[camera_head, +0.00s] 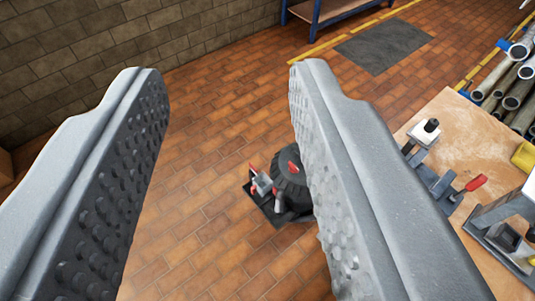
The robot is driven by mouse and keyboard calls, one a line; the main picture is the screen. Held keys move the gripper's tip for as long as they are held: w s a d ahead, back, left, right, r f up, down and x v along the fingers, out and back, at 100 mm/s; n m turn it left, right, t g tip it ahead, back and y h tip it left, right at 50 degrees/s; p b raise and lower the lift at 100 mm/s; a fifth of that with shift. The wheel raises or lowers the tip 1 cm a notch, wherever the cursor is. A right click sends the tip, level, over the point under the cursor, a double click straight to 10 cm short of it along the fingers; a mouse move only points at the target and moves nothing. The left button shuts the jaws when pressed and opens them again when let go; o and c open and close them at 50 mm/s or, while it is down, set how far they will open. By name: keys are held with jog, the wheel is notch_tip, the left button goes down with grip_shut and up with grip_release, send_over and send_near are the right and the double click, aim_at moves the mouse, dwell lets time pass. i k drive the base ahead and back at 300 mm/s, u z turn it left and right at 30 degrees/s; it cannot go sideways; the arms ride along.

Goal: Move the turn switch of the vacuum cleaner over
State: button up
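My gripper (228,75) is open and empty, its two grey studded fingers wide apart in the foreground. Between them, lower down on the tiled floor and well beyond the fingers, stands a dark round machine with red parts, which looks like the vacuum cleaner (289,184). It sits on or beside a flat black base, and small red and grey parts stick out on its left. The right finger covers its right side. I cannot make out the turn switch at this distance.
A wooden workbench (460,135) with clamps and a red-handled tool stands on the right. Metal pipes (515,85) lie beyond it. A blue-framed bench (330,12) is at the back, near a dark floor mat (383,46). A brick wall (100,50) is at left. The floor between is clear.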

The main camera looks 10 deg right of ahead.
aim_at(293, 168)
jog(key=u, duration=0.2)
jog(key=i, duration=1.3)
jog(key=z, duration=0.3)
